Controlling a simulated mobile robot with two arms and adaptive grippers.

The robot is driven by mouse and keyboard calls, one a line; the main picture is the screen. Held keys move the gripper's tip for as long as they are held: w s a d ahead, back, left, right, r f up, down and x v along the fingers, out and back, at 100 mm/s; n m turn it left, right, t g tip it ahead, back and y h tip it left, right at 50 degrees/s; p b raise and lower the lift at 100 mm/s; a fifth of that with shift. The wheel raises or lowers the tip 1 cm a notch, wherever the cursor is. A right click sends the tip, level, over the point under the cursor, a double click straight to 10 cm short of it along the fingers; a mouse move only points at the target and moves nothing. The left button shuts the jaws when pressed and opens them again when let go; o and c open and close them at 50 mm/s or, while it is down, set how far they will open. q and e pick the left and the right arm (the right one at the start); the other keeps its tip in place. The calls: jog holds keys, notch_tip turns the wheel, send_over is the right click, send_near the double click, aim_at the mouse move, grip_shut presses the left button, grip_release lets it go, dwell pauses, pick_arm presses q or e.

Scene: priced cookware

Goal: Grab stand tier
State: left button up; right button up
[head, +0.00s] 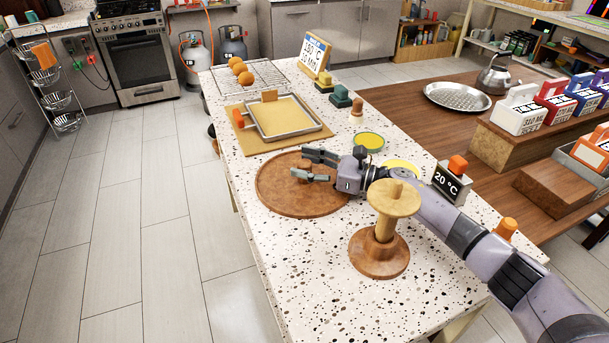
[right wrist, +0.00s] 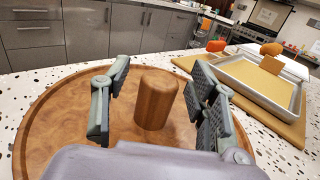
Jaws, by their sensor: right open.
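The stand tier, a round brown wooden disc (head: 285,198), lies flat on the speckled counter; it fills the lower right wrist view (right wrist: 50,120). A short upright wooden knob (right wrist: 156,100) rises from it, partly hidden in the head view. My right gripper (head: 308,165) is open above the disc, with one finger on each side of the knob in the right wrist view (right wrist: 160,98). Gaps show between fingers and knob. A wooden stand (head: 378,255) with a brown round base, pale post and pale round top is beside my right forearm. My left gripper is not in view.
A metal tray (head: 283,128) on a tan board lies beyond the disc. A 20 °C display block (head: 450,181) and green-rimmed yellow discs (head: 369,141) are near my right arm.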

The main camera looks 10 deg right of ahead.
jog(key=shift+w+a, duration=0.2)
jog(key=shift+a, duration=0.1)
jog(key=shift+c, duration=0.3)
grip_shut()
dwell(0.6)
